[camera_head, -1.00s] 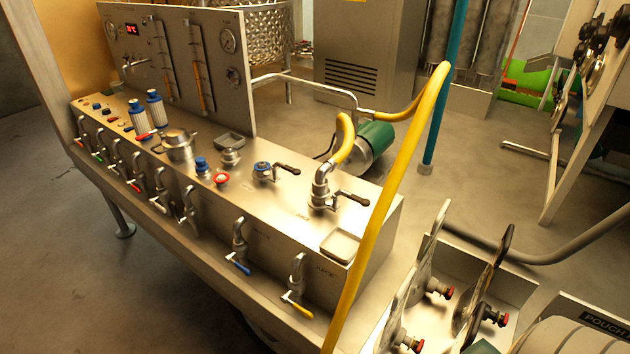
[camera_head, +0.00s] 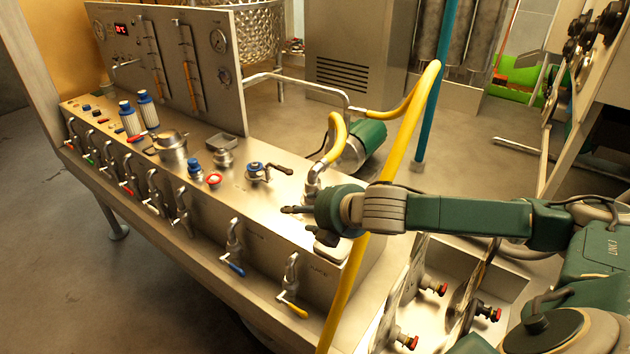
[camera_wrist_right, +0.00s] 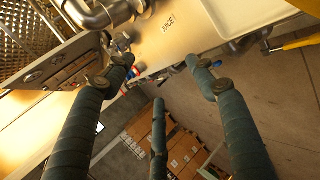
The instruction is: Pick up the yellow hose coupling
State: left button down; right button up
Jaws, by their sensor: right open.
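The yellow hose (camera_head: 336,125) curves down to a metal coupling (camera_head: 313,178) near the right end of the steel bench top. My right gripper hides the coupling's lower part in the head view. My right gripper (camera_head: 298,210) reaches in from the right, its fingers pointing left, just in front of the coupling. In the right wrist view the right gripper (camera_wrist_right: 160,78) has its three dark fingers spread, with nothing between them. A shiny metal pipe fitting (camera_wrist_right: 105,12) shows at the top left there; I cannot tell if it is the coupling. My left gripper is not in view.
The bench (camera_head: 265,225) carries a blue-topped valve (camera_head: 256,171), a metal pot (camera_head: 172,148) and filters. Several lever taps line its front, one yellow-handled (camera_head: 292,308). The long yellow hose (camera_head: 405,135) runs behind my right arm. A green motor (camera_head: 362,140) stands behind the bench.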

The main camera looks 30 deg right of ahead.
jog(key=t+h, duration=0.1)
jog(key=h, duration=0.1)
send_near(320, 166)
jog(key=w, duration=0.1)
jog(key=w+f, duration=0.1)
jog(key=w+p, duration=0.1)
jog(key=shift+w+d+f+n, duration=0.1)
jog(key=shift+d+f+n, duration=0.2)
jog(key=shift+f+n, duration=0.1)
jog(key=p+x, duration=0.2)
jog(key=x, duration=0.3)
jog(key=shift+w+a, duration=0.1)
jog(key=shift+a, duration=0.1)
jog(key=shift+w+f, duration=0.15)
jog(key=shift+f, duration=0.1)
jog(key=shift+r, duration=0.1)
jog(key=c, duration=0.3)
grip_shut()
jog(key=shift+r, duration=0.1)
